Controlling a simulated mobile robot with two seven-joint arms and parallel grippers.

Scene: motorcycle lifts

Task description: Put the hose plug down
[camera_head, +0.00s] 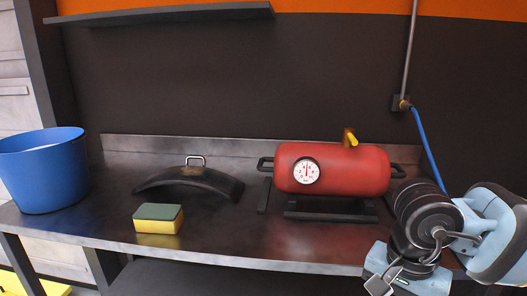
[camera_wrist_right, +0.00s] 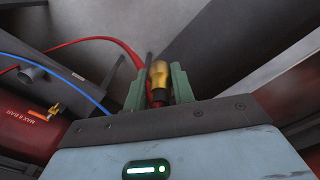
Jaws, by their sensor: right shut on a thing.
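The hose plug (camera_wrist_right: 158,75) is a brass-yellow fitting in the right wrist view, with a red part below it. It sits between the two grey-green fingers of my right gripper (camera_wrist_right: 158,88), which is shut on it. In the head view my right gripper (camera_head: 381,282) is at the lower right, by the bench's front edge. The plug cannot be made out there. A red hose (camera_wrist_right: 95,40) curves behind the fingers in the wrist view; where it joins the plug is hidden. My left gripper is not in view.
A red tank (camera_head: 345,172) with a gauge and yellow valve stands on the metal bench (camera_head: 225,232). A blue hose (camera_head: 427,145) hangs at the right. A sponge (camera_head: 158,218), a black curved part (camera_head: 190,182) and a blue bucket (camera_head: 42,172) are left. Bare bench lies between sponge and tank.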

